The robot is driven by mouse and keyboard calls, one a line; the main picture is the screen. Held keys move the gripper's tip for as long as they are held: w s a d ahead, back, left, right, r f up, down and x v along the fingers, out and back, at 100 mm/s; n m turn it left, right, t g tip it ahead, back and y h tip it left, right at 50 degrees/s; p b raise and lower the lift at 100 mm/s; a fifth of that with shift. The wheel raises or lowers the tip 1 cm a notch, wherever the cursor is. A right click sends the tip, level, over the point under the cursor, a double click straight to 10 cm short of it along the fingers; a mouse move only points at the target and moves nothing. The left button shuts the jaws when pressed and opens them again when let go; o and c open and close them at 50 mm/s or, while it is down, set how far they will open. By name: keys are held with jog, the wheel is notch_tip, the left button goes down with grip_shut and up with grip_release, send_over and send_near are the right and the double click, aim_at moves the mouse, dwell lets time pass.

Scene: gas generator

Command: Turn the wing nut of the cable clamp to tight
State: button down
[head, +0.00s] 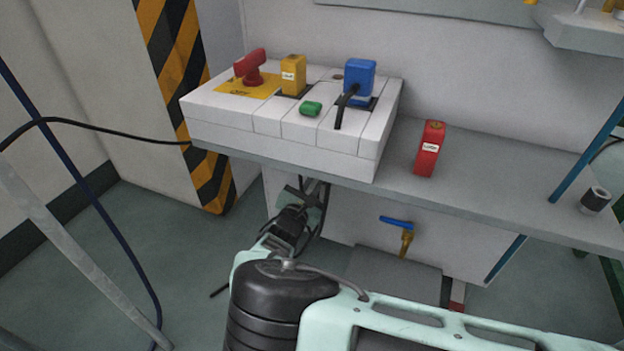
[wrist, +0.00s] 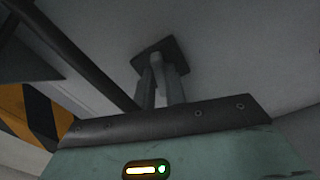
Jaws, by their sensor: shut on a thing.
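My gripper (head: 308,190) reaches under the front left of the grey bench, below the white panel box. In the wrist view my gripper (wrist: 161,78) points up at a dark square plate (wrist: 176,50) on a pale surface. Its fingers are shut on a small grey piece (wrist: 158,68) at the plate, which I take for the wing nut of the cable clamp. The fingers hide most of it, and its turn angle cannot be read. The head view does not show the wing nut; the bench and my arm cover that spot.
The white panel box (head: 218,105) carries a red handle (head: 250,66), yellow block (head: 292,75), green button (head: 311,108) and blue plug (head: 359,80). A red block (head: 430,150) stands on the bench (head: 480,190). A blue-handled valve (head: 398,222) sits below. A dark bar (wrist: 80,55) passes left of my fingers.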

jog(key=m+p, duration=0.2)
jog(key=m, duration=0.1)
jog(key=shift+s+m, duration=0.1)
jog(key=shift+m, duration=0.3)
jog(key=m+p, duration=0.1)
jog(key=m, duration=0.2)
jog(key=shift+d+f+m, duration=0.1)
jog(key=shift+m, duration=0.2)
jog(key=shift+f+m+p, duration=0.15)
jog(key=shift+m+p, duration=0.4)
jog(key=shift+m, duration=1.1)
jog(key=shift+f+m+p, duration=0.1)
jog(key=shift+m+p, duration=0.4)
jog(key=shift+m, duration=1.15)
jog(key=shift+d+m, duration=0.1)
jog(key=shift+m, duration=0.2)
jog(key=c, duration=1.4)
grip_release()
jog(key=shift+c, duration=0.2)
jog(key=p+v, duration=0.3)
jog(key=v, duration=1.4)
jog(key=shift+s, duration=0.25)
